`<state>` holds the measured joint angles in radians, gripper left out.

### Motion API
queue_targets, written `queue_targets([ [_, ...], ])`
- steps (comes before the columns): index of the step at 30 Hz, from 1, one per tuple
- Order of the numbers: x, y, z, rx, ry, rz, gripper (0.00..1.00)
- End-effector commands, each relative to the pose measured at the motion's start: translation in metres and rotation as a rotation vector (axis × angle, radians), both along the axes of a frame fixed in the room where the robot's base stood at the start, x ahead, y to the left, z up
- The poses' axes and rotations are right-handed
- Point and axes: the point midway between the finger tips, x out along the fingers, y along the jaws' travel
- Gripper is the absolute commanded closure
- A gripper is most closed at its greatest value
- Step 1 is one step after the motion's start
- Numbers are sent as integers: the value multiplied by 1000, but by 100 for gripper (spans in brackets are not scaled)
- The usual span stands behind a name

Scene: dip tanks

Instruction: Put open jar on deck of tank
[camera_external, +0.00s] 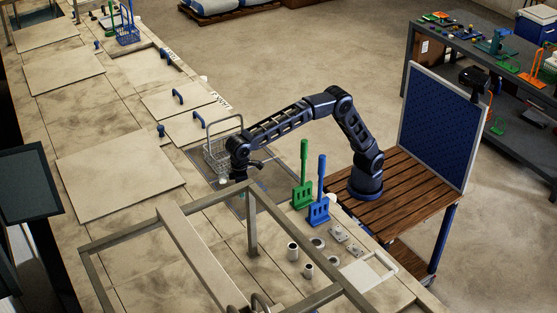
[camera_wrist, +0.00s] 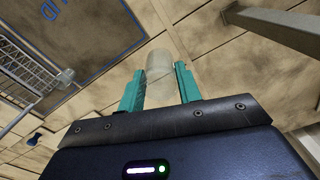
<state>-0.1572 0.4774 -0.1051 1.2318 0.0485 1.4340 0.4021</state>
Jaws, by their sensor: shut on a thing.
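A pale, translucent jar (camera_wrist: 159,62) stands out between the two teal fingers of my gripper (camera_wrist: 158,84) in the wrist view. The fingers are shut on its sides. Whether its mouth is open cannot be told. In the external view my gripper (camera_external: 240,170) hangs over the tank top beside the wire basket; the jar is too small to make out there. The beige stone-like deck (camera_external: 118,185) runs along the tanks. In the wrist view, deck (camera_wrist: 225,65) lies beyond the jar, and a blue-outlined dark panel (camera_wrist: 85,40) with lettering is at upper left.
A wire basket (camera_external: 215,157) stands left of my gripper. Green (camera_external: 303,180) and blue (camera_external: 319,200) upright tools stand to its right. A metal frame (camera_external: 252,225) rises in front. Small cups (camera_external: 292,251) stand near the right edge. Broad deck areas at left are clear.

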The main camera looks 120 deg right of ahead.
Motion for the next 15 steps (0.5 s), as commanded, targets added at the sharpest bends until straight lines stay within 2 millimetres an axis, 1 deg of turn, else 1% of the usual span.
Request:
queue_targets([
  [1,-2,25,-6,0,2,51,91],
  [3,-4,53,-12,0,2,114,91],
  [6,-9,89,-21,0,1,193,91],
  [9,-14,118,-28,0,2,259,91],
  [12,-19,142,-34,0,1,314,91],
  [14,-22,155,-37,0,1,343,91],
  [15,-20,164,-34,0,-1,343,91],
])
